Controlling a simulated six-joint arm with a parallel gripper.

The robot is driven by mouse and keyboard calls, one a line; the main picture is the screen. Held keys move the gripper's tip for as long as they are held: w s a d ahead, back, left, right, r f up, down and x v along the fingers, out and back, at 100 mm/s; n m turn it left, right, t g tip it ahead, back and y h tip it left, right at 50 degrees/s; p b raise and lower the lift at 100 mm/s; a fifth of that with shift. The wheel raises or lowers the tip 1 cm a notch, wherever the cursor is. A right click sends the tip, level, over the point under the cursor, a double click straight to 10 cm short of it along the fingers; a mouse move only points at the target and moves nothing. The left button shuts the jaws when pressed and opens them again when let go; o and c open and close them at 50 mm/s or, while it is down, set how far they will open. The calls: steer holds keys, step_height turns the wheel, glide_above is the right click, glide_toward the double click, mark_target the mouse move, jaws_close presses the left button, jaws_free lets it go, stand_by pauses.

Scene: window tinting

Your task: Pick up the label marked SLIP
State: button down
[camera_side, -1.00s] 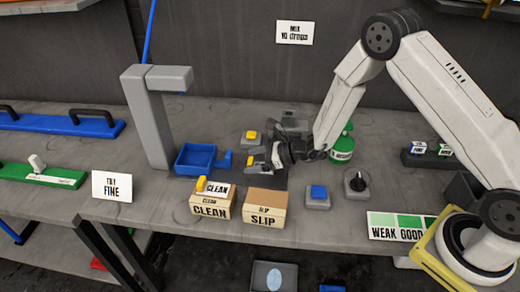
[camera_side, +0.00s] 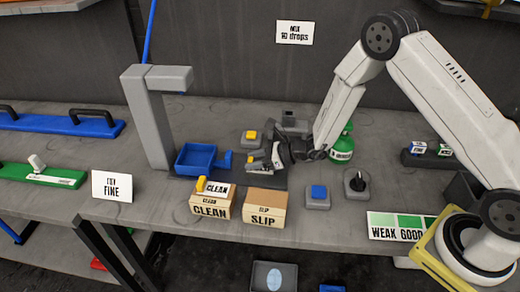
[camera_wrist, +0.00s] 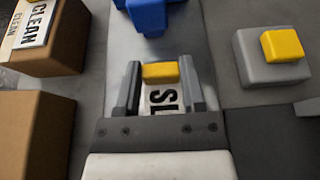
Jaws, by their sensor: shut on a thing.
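The label marked SLIP shows in the wrist view as a white plate (camera_wrist: 163,98) with black letters "SL" and a yellow grip tab on its far end. My gripper (camera_wrist: 160,70) is shut on the yellow tab, with one finger on each side. The rest of the lettering is hidden under my gripper's body. In the side view my gripper (camera_side: 262,160) is over the bench, behind the cardboard box marked SLIP (camera_side: 263,214). Only a little of the label shows there.
The CLEAN box (camera_side: 209,208) stands left of the SLIP box, with a yellow-tabbed CLEAN label (camera_side: 217,190) on top. A blue tray (camera_side: 194,160), a grey block with a yellow button (camera_side: 251,137), a blue-button block (camera_side: 318,196) and a green bottle (camera_side: 342,148) stand around my gripper.

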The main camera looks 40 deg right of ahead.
steer(key=shift+r, duration=0.1)
steer(key=shift+r, duration=0.7)
steer(key=s+d+r, duration=0.2)
steer(key=s+r, duration=0.9)
steer(key=s, duration=0.2)
steer(key=shift+s+r, duration=0.2)
steer(key=shift+s, duration=0.2)
steer(key=shift+d, duration=0.1)
